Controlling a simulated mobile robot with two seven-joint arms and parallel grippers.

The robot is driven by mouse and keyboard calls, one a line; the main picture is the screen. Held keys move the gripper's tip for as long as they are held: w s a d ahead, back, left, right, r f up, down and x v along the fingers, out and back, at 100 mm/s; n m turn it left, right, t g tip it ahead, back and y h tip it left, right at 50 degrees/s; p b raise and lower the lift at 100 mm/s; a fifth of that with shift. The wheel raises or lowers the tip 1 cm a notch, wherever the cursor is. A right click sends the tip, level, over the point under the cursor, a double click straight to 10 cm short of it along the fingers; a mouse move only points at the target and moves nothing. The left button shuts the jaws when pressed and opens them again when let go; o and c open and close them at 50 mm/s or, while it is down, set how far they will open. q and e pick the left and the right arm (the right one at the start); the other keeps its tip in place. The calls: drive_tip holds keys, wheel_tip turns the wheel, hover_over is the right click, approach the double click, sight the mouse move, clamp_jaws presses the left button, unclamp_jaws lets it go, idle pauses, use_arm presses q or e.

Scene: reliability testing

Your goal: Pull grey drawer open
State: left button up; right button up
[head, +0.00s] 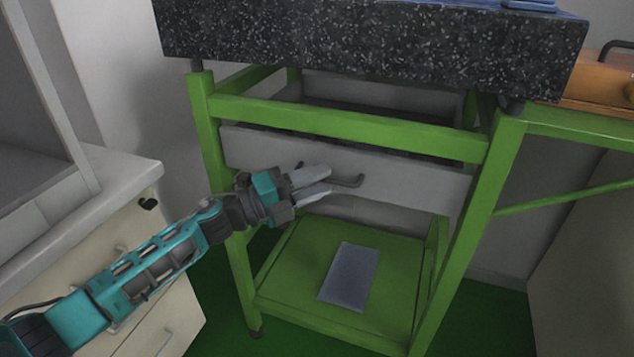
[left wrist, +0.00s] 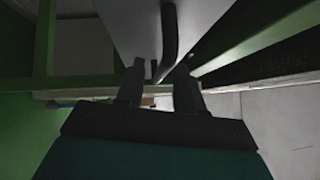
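The grey drawer (head: 410,182) sits under the dark speckled slab in a green frame. I cannot tell whether it is slightly out. Its dark bar handle (head: 350,182) is partly hidden behind my left gripper (head: 330,179) in the head view. The left gripper is open, its two fingers apart at the handle. In the left wrist view, the handle (left wrist: 169,40) reaches down between the fingertips of the left gripper (left wrist: 160,68), beside the pale drawer front (left wrist: 128,22). Contact is not clear. My right gripper is not in view.
The green frame (head: 462,245) has legs on both sides of the drawer. A grey flat panel (head: 350,275) lies on its lower shelf. A cream cabinet (head: 165,290) stands at the left, close to my left arm. An orange case (head: 600,82) sits at the right.

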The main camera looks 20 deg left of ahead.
use_arm(q)
drive_tip(key=shift+w+d, duration=0.1)
drive_tip(key=shift+d, duration=0.05)
drive_tip(key=shift+c, duration=0.2)
clamp_jaws()
idle(0.4)
